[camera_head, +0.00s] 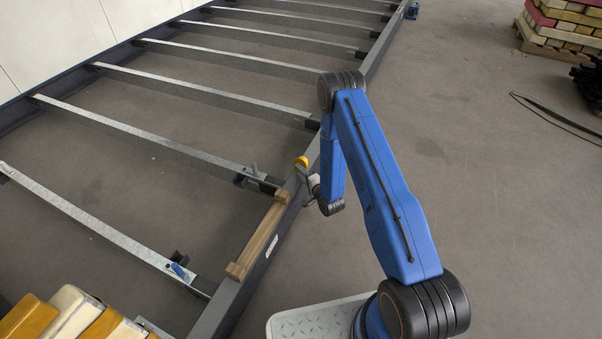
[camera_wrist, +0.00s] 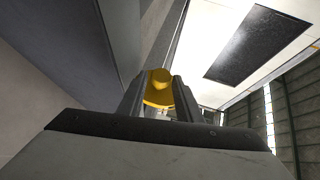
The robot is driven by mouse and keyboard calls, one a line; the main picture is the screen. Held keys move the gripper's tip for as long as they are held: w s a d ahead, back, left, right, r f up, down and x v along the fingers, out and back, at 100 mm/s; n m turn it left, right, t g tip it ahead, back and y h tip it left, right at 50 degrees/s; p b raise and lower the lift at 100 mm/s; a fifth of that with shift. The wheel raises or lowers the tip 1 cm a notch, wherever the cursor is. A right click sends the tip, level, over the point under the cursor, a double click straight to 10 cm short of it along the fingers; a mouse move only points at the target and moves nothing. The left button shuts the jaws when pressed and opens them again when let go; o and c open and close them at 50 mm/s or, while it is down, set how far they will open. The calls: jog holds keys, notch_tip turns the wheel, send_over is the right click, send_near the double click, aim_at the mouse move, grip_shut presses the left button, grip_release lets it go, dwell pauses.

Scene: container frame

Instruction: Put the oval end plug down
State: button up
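The oval end plug is yellow; in the head view (camera_head: 301,161) it shows as a small piece at the end of my arm, beside the frame's long dark side rail (camera_head: 234,296). In the wrist view the plug (camera_wrist: 159,88) sits between the two dark fingers, with a raised round knob facing the camera. My gripper (camera_wrist: 160,97) is shut on it. In the head view my gripper (camera_head: 311,183) is partly hidden by my blue arm. I cannot tell whether the plug touches anything besides the fingers.
A wooden beam (camera_head: 262,236) lies along the side rail, close to my gripper. Several metal crossbars (camera_head: 145,137) span the frame. A blue-handled part (camera_head: 178,270) sits on the nearest one. Yellow and white blocks (camera_head: 70,315) are at lower left. Floor at right is mostly clear.

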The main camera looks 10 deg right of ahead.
jog(key=shift+o, duration=0.6)
jog(key=shift+r, duration=0.1)
jog(key=shift+r, duration=0.1)
jog(key=v, duration=1.2)
